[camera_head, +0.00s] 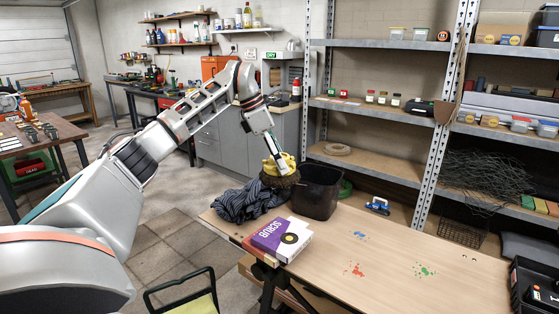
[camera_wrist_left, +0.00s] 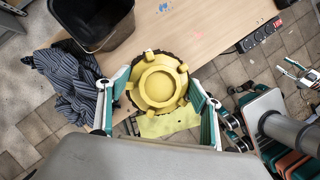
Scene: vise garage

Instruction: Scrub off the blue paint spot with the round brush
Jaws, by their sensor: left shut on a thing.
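The round brush has a yellow body (camera_head: 282,162) with dark bristles (camera_head: 280,181) facing down. My left gripper (camera_head: 276,155) is shut on it, above the table's back left part, beside the bucket. In the left wrist view, the brush (camera_wrist_left: 160,84) sits between the two fingers. The blue paint spot (camera_head: 361,235) lies on the bare tabletop (camera_head: 440,240), to the right of the brush and apart from it. It also shows at the top of the left wrist view (camera_wrist_left: 164,7). What looks like my right gripper (camera_wrist_left: 303,72) is at that view's right edge, small and partly cut off.
A black bucket (camera_head: 320,192) and a striped cloth (camera_head: 250,203) are close to the brush. A purple and white SCRUB box (camera_head: 280,238) lies at the front left. Red (camera_head: 354,270) and green (camera_head: 425,271) paint spots mark the table. A black case (camera_head: 535,285) is at right.

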